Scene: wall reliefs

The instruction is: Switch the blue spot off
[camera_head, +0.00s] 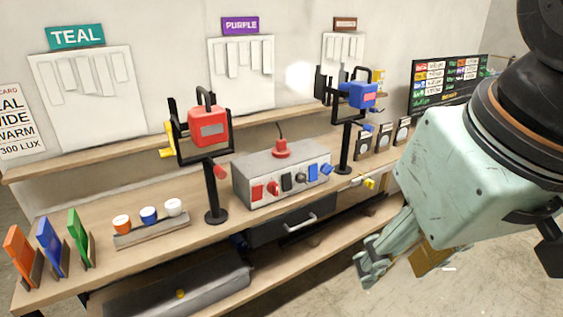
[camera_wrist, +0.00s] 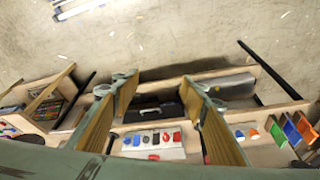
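The blue spot (camera_head: 358,95) is a lamp on a black stand at the right of the bench, with a bright patch (camera_head: 303,75) on the wall beside it.
A red spot (camera_head: 208,127) stands left of the box. Colored filters (camera_head: 50,248) and small cups (camera_head: 149,215) are at the left bench end. A drawer (camera_head: 290,226) is below the box. Free floor lies in front of the bench.

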